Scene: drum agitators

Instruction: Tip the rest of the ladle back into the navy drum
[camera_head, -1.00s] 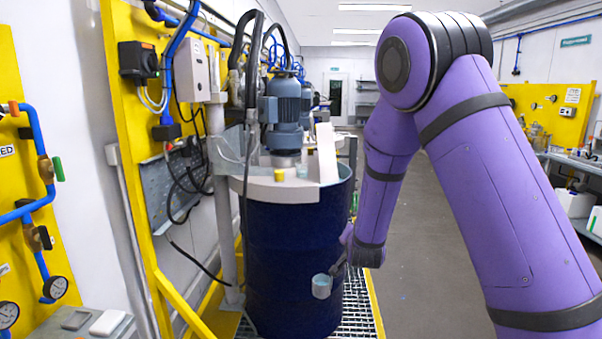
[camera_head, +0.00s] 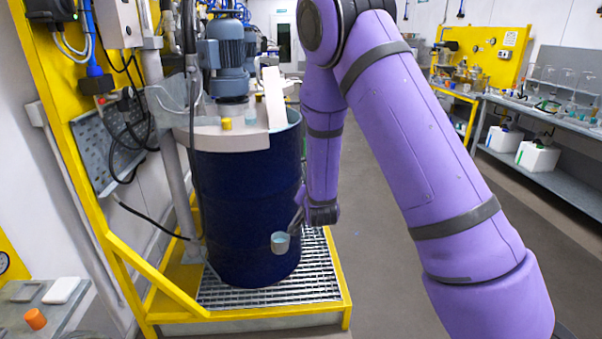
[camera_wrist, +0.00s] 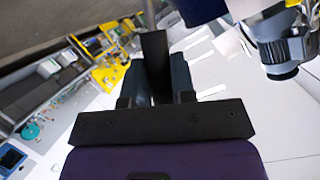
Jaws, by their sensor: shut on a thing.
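The navy drum (camera_head: 240,215) stands upright on a grating in the head view. A pale lid covers part of its top, and the right side of the rim is uncovered. My gripper (camera_head: 298,219) is low, in front of the drum's right side and well below its rim. It is shut on the ladle, whose small grey cup (camera_head: 280,243) has a light blue inside and hangs mouth up. I cannot tell how much is in it. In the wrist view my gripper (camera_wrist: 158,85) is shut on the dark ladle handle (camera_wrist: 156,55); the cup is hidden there.
A motor (camera_head: 228,55) and a pale upright plate (camera_head: 273,97) stand on the lid, with a yellow cap (camera_head: 226,124). A yellow frame (camera_head: 150,280) edges the grating (camera_head: 320,270). Floor to the right is clear, up to a bench (camera_head: 560,110).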

